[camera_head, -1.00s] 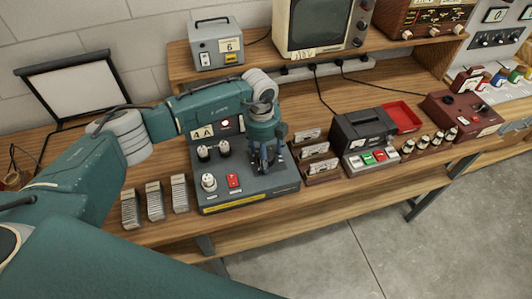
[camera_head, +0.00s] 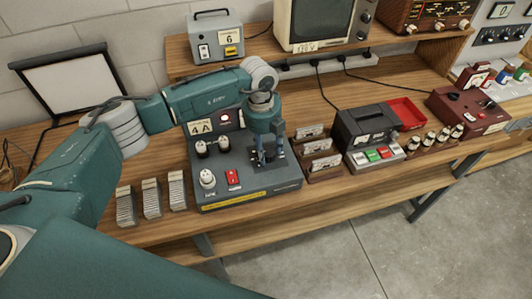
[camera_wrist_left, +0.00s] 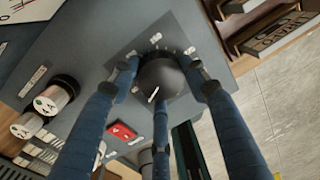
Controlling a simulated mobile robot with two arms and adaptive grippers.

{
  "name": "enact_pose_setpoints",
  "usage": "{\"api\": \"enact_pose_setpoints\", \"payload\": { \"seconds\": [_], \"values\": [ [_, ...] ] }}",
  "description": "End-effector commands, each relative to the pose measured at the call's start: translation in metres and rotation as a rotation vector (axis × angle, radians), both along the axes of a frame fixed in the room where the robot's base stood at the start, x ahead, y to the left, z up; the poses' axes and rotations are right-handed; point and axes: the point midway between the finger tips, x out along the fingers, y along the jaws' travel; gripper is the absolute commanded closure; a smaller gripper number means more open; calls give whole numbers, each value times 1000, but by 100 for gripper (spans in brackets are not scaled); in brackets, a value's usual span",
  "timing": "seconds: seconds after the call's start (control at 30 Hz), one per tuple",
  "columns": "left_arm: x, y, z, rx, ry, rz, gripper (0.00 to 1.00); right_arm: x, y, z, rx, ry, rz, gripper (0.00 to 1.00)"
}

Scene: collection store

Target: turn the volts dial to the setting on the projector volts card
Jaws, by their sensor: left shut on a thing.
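The grey control box (camera_head: 240,193) stands on the wooden bench, with a yellow strip along its front edge. My left gripper (camera_head: 268,158) points down at the right part of its sloped top. In the left wrist view, the gripper's blue fingers (camera_wrist_left: 160,88) are closed around a round black dial (camera_wrist_left: 160,75) with a white pointer line. The pointer aims toward the lower left of that picture. Small scale marks show past the dial's far edge, too small to read. A card reading about 120 V (camera_head: 303,47) is on the television's front; I cannot tell whether it is the projector volts card.
A grey unit marked 6 (camera_head: 229,40) sits on the shelf.

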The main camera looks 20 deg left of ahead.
Motion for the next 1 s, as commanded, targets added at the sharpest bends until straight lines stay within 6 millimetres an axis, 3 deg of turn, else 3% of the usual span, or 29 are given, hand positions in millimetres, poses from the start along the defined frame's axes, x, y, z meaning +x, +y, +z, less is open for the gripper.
{"api": "enact_pose_setpoints", "payload": {
  "seconds": [0.03, 0.3, 1.0],
  "values": [
    [-3, -3, -8, -5, 6, -49, 81, -2, 0, -13, -1, 3, 0, 100],
    [-3, -2, -8, -5, 7, -306, 81, -5, -1, -45, -1, 8, 0, 100],
    [-2, 2, -8, -4, 13, -969, 81, -5, -4, -116, -5, 6, 2, 100]
  ]
}}
